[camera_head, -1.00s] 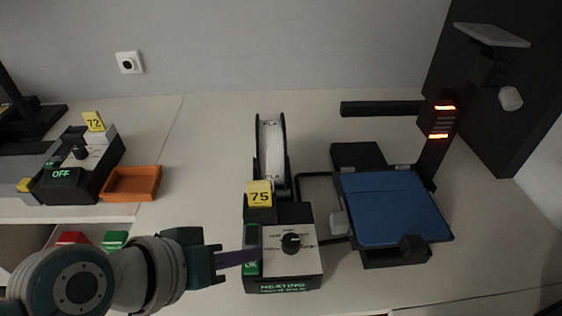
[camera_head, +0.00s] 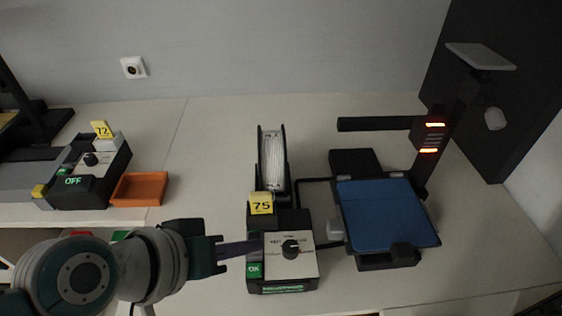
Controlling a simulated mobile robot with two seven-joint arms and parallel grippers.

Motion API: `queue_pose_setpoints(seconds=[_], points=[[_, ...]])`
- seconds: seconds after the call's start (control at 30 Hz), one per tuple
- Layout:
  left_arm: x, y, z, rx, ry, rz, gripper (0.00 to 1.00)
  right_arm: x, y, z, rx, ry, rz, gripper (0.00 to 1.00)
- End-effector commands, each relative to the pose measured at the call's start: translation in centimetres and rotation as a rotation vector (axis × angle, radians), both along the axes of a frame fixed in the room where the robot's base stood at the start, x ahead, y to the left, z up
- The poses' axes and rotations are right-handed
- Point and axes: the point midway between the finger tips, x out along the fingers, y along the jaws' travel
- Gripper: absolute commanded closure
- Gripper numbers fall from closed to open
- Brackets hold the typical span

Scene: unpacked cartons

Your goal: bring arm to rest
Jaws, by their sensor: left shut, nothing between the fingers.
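My left gripper (camera_head: 238,249) comes in from the lower left, with its thin dark fingers closed together and pointing right. Its tips are at the left side of the control box (camera_head: 283,266) with the yellow 75 tag, by the green OK panel (camera_head: 254,270). I cannot tell whether they touch it. The box has a black knob (camera_head: 291,249) on a white face. My left arm (camera_head: 150,262) is stretched out low in front of the table. My right gripper is not in view.
A printer with a blue plate (camera_head: 380,214) stands right of the box. A white spool (camera_head: 272,163) stands behind it. An orange tray (camera_head: 139,188) and a second box marked OFF (camera_head: 88,172) are at the left. The table between tray and spool is clear.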

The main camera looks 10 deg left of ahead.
Motion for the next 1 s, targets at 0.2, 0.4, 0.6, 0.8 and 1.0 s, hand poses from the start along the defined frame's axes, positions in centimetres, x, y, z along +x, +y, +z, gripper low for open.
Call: queue_pose_setpoints(seconds=[0.2,0.4,0.6,0.8,1.0], points=[[0.0,0.0,0.0,0.000,0.000,0.000,1.00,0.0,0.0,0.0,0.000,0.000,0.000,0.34],[-0.7,0.0,0.4,0.025,0.008,-0.033,1.00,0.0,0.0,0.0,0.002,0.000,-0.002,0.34],[-5.7,1.2,2.7,0.214,0.078,-0.198,1.00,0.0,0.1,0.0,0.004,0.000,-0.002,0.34],[-11.0,4.5,5.9,0.430,0.182,-0.281,1.00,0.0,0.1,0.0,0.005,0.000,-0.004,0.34],[-15.5,7.9,9.7,0.591,0.284,-0.280,1.00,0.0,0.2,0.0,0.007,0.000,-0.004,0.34]])
